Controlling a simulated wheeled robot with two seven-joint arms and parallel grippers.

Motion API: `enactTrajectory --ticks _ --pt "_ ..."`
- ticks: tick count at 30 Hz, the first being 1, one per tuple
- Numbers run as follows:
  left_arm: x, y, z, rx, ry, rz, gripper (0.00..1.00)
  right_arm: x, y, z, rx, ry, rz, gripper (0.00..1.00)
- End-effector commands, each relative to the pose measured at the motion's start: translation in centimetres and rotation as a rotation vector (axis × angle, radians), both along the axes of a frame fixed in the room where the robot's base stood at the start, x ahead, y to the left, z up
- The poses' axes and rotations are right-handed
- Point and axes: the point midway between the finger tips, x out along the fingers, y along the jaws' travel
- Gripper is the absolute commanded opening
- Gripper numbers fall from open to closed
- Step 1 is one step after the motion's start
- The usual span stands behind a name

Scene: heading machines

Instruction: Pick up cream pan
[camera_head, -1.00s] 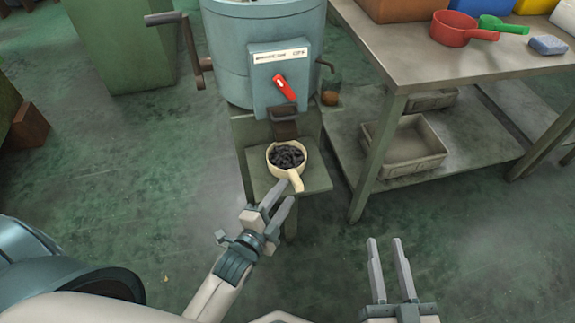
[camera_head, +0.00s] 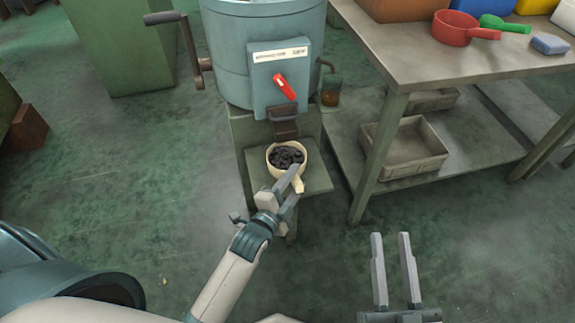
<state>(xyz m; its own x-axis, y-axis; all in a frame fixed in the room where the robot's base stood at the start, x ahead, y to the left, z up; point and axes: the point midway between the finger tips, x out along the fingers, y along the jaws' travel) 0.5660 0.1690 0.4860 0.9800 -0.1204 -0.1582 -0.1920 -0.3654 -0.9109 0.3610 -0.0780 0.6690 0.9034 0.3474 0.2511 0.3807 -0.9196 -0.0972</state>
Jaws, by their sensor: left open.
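The cream pan (camera_head: 272,158) sits on a small green stand (camera_head: 317,178) below the machine's spout, filled with dark pieces. Its short handle points toward me and to the right. My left gripper (camera_head: 294,182) is open at the handle, with its fingers reaching to the pan's near side. The fingers partly cover the handle, and I cannot tell whether they touch it. My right gripper (camera_head: 393,240) is open and empty over the floor, to the right of and nearer than the stand.
The blue-grey machine (camera_head: 230,60) with a red lever (camera_head: 286,87) stands behind the pan. A metal table (camera_head: 420,60) at right holds a red pan (camera_head: 455,30), a green scoop (camera_head: 505,24) and a blue sponge (camera_head: 550,44). A grey bin (camera_head: 412,150) is on its lower shelf. Floor in front is clear.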

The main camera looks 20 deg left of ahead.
Motion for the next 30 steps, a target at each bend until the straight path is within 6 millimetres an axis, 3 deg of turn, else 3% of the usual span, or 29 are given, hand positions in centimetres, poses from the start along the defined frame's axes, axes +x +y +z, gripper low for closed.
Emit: enactTrajectory --ticks 12,29,30 --pt "4.0 -0.7 -0.5 -0.001 -0.001 0.001 0.40 -2.1 0.1 3.5 0.077 -0.204 -0.003 0.31" --pt "4.3 -0.7 -0.5 -0.001 0.000 0.000 0.40 -2.4 0.0 4.0 0.085 -0.224 -0.004 0.31" --pt "4.3 -0.7 -0.5 -0.001 0.000 0.000 0.35 -2.4 0.0 4.0 0.085 -0.224 -0.004 0.31"
